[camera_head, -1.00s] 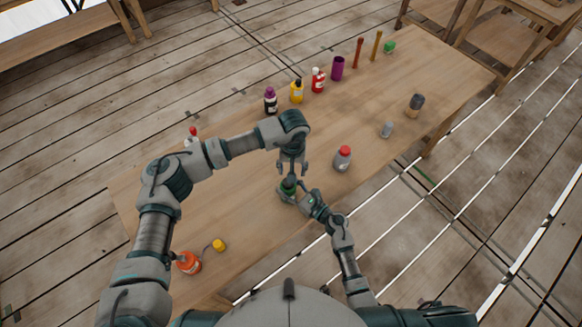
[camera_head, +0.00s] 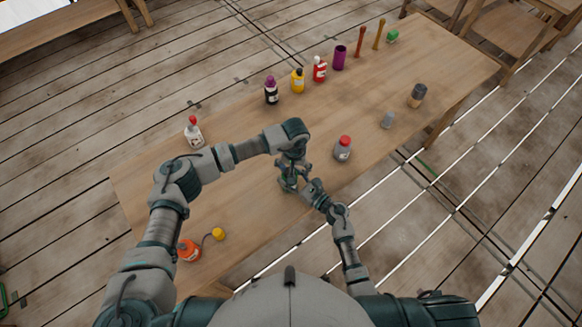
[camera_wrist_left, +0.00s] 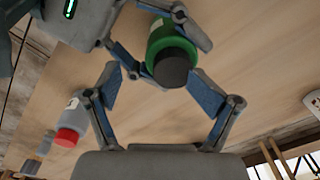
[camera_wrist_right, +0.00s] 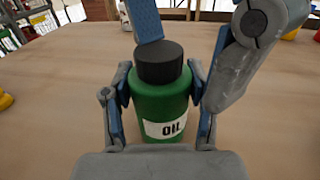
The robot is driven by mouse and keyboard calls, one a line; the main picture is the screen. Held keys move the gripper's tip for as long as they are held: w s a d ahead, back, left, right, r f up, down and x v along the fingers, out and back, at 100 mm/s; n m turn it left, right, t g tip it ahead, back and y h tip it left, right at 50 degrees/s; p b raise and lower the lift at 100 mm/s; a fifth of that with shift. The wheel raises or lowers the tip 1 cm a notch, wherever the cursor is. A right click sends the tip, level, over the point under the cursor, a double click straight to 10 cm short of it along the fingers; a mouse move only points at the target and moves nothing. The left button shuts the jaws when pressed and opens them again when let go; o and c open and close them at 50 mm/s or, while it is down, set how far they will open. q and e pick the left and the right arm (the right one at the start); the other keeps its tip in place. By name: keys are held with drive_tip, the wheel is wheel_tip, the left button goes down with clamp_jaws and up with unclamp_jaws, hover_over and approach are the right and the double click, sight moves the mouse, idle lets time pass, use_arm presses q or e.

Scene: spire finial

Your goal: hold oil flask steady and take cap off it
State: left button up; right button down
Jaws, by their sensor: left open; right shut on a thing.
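The oil flask is a green bottle (camera_wrist_right: 158,108) with a black cap (camera_wrist_right: 160,63) and a white OIL label. It stands upright on the table. My right gripper (camera_wrist_right: 159,88) is shut around its body from the near side. My left gripper (camera_wrist_left: 160,88) is over the flask, pointing down. Its fingers are open, spread to either side of the black cap (camera_wrist_left: 171,70), with gaps visible. In the right wrist view, parts of the left fingers show above and beside the cap. In the head view the grippers largely hide the flask.
A grey bottle with a red cap (camera_head: 343,149) stands right of the flask. An orange bottle with a tube (camera_head: 189,251) is at the near left. Purple, yellow and red bottles (camera_head: 297,81) line the far edge. The wooden table (camera_head: 400,140) is bare between.

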use_arm(q)
drive_tip(key=shift+s+d+f, duration=0.1)
drive_tip(key=shift+s+d, duration=0.1)
drive_tip(key=shift+d, duration=0.2)
drive_tip(key=c, duration=0.8)
use_arm(e)
drive_tip(key=shift+d+r, duration=0.1)
drive_tip(key=shift+r, duration=0.1)
use_arm(q)
drive_tip(key=shift+s, duration=0.1)
clamp_jaws()
use_arm(e)
drive_tip(key=shift+s, duration=0.1)
use_arm(q)
drive_tip(key=shift+w+a, duration=0.2)
drive_tip(key=shift+a, duration=0.15)
use_arm(e)
drive_tip(key=shift+a, duration=0.3)
use_arm(q)
drive_tip(key=shift+a, duration=0.2)
use_arm(e)
drive_tip(key=shift+c, duration=1.2)
unclamp_jaws()
use_arm(q)
drive_tip(key=shift+d, duration=0.1)
use_arm(e)
drive_tip(key=shift+d, duration=0.1)
drive_tip(key=shift+d+f, duration=0.1)
